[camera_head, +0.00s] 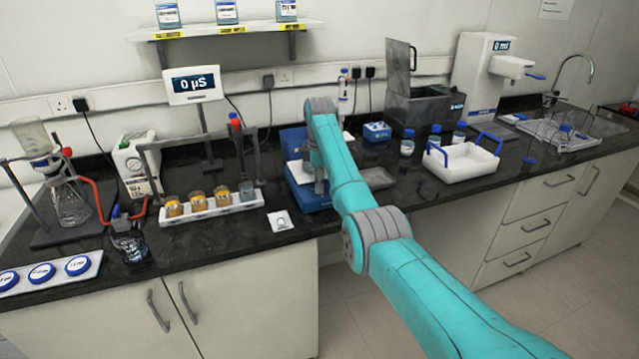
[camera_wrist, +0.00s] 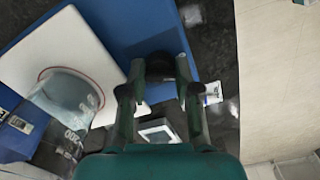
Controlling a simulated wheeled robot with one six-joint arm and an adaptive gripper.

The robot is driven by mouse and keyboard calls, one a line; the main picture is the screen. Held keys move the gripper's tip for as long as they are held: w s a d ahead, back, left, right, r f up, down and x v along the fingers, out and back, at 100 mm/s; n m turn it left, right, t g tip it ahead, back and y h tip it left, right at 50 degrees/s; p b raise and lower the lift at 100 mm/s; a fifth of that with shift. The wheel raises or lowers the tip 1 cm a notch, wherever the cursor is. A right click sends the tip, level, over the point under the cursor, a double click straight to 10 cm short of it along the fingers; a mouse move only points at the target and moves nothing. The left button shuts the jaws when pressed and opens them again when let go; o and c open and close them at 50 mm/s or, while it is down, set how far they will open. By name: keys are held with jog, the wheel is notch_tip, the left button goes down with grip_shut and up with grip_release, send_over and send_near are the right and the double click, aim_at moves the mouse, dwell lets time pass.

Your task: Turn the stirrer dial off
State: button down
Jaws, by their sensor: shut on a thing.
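The stirrer (camera_head: 312,200) is a blue box with a white top plate on the dark bench, partly hidden by my arm. In the wrist view its blue body (camera_wrist: 125,25) and white plate (camera_wrist: 75,45) fill the upper left. A clear glass beaker (camera_wrist: 68,98) stands on the plate. My gripper (camera_head: 320,188) is at the stirrer's front right. In the wrist view its fingertips (camera_wrist: 160,72) are on either side of a dark round dial (camera_wrist: 163,50) at the blue body's edge, shut on it. The dial's pointer and setting cannot be made out.
A rack of amber jars (camera_head: 210,210) and a meter display (camera_head: 193,84) stand left of the stirrer. A white tray with blue handles (camera_head: 462,165) and a dark grey bath (camera_head: 425,110) are to the right. A small white card (camera_head: 280,221) lies near the bench edge.

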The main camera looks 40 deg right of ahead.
jog(key=n, duration=0.4)
dwell(0.6)
jog(key=c, duration=1.1)
grip_release()
jog(key=shift+r, duration=0.1)
notch_tip(320, 180, up, 7)
jog(key=shift+r, duration=0.15)
